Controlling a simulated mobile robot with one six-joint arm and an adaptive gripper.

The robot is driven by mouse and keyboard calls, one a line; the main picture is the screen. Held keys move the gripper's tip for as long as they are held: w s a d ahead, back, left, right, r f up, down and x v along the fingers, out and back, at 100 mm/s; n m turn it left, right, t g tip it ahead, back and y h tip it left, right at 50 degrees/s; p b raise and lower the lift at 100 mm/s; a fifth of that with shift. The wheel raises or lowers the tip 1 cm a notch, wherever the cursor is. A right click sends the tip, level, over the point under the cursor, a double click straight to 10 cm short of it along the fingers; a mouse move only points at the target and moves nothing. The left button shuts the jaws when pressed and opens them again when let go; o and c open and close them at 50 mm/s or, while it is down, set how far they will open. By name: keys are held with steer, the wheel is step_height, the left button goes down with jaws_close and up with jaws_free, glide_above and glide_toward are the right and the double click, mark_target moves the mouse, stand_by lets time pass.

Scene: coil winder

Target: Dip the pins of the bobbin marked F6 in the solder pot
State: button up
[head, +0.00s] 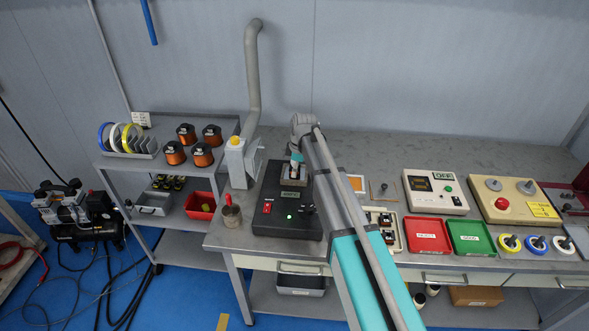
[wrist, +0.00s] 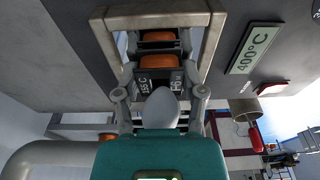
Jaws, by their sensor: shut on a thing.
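The bobbin marked F6 (wrist: 160,80), with orange winding and a dark label, is between the fingertips of my gripper (wrist: 162,94) in the wrist view. My gripper is shut on it. The solder pot (head: 283,222) is a black box with a lit display and a light-framed square opening (wrist: 207,45). In the head view my gripper (head: 296,152) is right over that opening, and my arm hides part of it. A second orange and dark shape beyond the bobbin looks like its reflection in the solder. The pins are hidden, so I cannot tell whether they touch it.
A fume duct (head: 252,80) stands behind left of the pot, and a small cup (head: 231,214) is at its left. To the right are a tray of bobbins (head: 388,228), a red tray (head: 428,236) and a green tray (head: 470,237). A rack with wire spools (head: 188,134) stands left.

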stand_by(0.6)
steer(key=shift+r+p, duration=2.75)
steer(key=shift+p, duration=0.05)
steer(key=shift+s, duration=0.15)
